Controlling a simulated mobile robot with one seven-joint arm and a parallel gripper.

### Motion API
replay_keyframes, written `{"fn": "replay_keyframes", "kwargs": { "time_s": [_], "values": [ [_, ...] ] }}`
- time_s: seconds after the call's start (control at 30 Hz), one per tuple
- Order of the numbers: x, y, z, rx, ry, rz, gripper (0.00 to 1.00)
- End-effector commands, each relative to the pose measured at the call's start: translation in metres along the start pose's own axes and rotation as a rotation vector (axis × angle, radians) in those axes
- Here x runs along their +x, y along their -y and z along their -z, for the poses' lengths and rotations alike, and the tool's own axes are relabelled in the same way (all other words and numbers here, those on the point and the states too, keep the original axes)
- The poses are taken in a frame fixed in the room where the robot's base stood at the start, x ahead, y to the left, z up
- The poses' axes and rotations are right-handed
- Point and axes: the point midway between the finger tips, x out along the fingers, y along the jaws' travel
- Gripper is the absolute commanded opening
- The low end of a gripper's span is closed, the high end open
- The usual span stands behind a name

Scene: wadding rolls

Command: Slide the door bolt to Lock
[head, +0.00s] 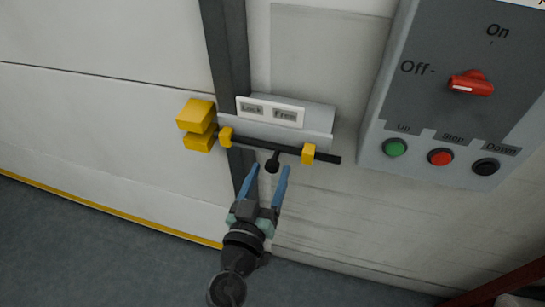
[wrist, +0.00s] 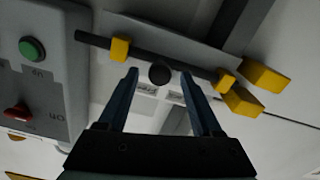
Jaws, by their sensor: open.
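The door bolt (head: 325,158) is a black rod running through two yellow guides, with a round black knob (head: 272,166) hanging from its middle. Its left end is at the left guide (head: 226,137), short of the yellow catch (head: 197,125) on the door. A label plate (head: 270,111) above reads Lock on the left and free on the right; the knob is below the free side. My gripper (head: 269,170) is open, its blue fingers either side of the knob. In the wrist view the knob (wrist: 160,74) appears between the fingertips (wrist: 159,74), with gaps on both sides.
A grey control box (head: 375,150) with a red switch and green, red and black buttons sticks out to the right. The white door (head: 90,130) is at left, beside a dark vertical strip (head: 226,50). The wall below the bolt is clear.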

Motion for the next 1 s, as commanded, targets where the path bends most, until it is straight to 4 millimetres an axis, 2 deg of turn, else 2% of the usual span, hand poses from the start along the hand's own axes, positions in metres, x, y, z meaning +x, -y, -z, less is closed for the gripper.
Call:
{"fn": "replay_keyframes", "kwargs": {
  "time_s": [0.1, 0.23, 0.6, 0.9, 0.97, 1.0],
  "values": [
    [0.017, -0.001, 0.002, 0.000, -0.001, -0.001, 0.67],
    [0.027, -0.001, 0.001, -0.001, -0.001, -0.001, 0.67],
    [0.031, 0.000, 0.000, 0.000, 0.000, 0.000, 0.67],
    [0.031, 0.000, 0.000, 0.000, 0.000, 0.000, 0.12],
    [0.031, 0.000, 0.000, 0.000, 0.000, 0.000, 0.02],
    [0.031, 0.000, 0.000, 0.000, 0.000, 0.000, 0.00]
  ]
}}
